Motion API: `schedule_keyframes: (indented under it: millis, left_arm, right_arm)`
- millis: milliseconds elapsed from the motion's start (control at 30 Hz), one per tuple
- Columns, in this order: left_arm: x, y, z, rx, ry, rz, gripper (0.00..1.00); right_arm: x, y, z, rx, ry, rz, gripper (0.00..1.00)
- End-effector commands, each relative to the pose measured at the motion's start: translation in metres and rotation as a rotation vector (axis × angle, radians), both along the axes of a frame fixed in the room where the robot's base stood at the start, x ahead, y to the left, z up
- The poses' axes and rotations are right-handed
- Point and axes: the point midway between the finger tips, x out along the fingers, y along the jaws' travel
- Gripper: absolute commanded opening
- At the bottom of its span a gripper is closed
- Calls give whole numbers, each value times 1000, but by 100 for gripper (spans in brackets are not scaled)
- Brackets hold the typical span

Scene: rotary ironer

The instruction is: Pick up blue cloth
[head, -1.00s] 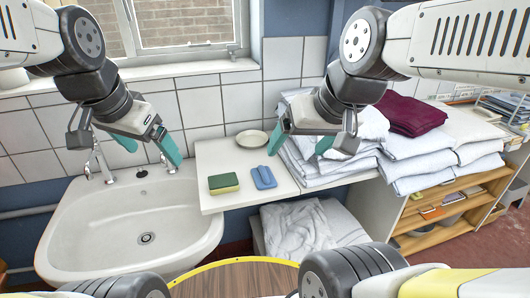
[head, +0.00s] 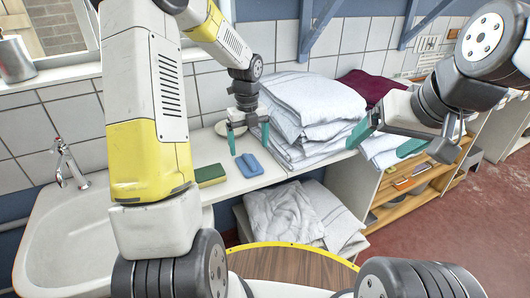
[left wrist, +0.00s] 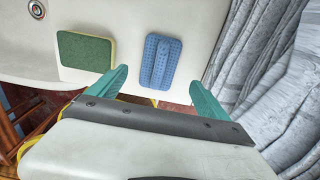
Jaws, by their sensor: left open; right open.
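The blue cloth (head: 249,165) lies folded on the white counter, right beside the green and yellow sponge (head: 210,175). In the left wrist view the cloth (left wrist: 159,62) lies just beyond and between the fingertips, with the sponge (left wrist: 85,51) to its left. My left gripper (head: 248,139) is open and empty, pointing down above the counter at the cloth; it also shows in the left wrist view (left wrist: 160,88). My right gripper (head: 383,142) is open and empty in front of the folded white linen.
Stacks of folded white linen (head: 313,108) stand close to the right of the cloth. A sink (head: 75,235) is at the left, with a tap (head: 68,165). A small plate (head: 229,128) lies behind the left gripper.

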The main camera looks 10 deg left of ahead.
Motion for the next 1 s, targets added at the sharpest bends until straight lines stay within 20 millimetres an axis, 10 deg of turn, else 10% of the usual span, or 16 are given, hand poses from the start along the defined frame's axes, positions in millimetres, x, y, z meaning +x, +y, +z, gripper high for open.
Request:
schedule_keyframes:
  millis: [433, 767, 1000]
  left_arm:
    - [0, 1, -60, 0, 4, 3, 89]
    - [0, 1, -67, -1, 1, 4, 89]
    - [0, 1, -67, -1, 1, 5, 42]
  right_arm:
    - [0, 0, 0, 0, 0, 0, 85]
    - [0, 0, 0, 0, 0, 0, 85]
    - [0, 0, 0, 0, 0, 0, 85]
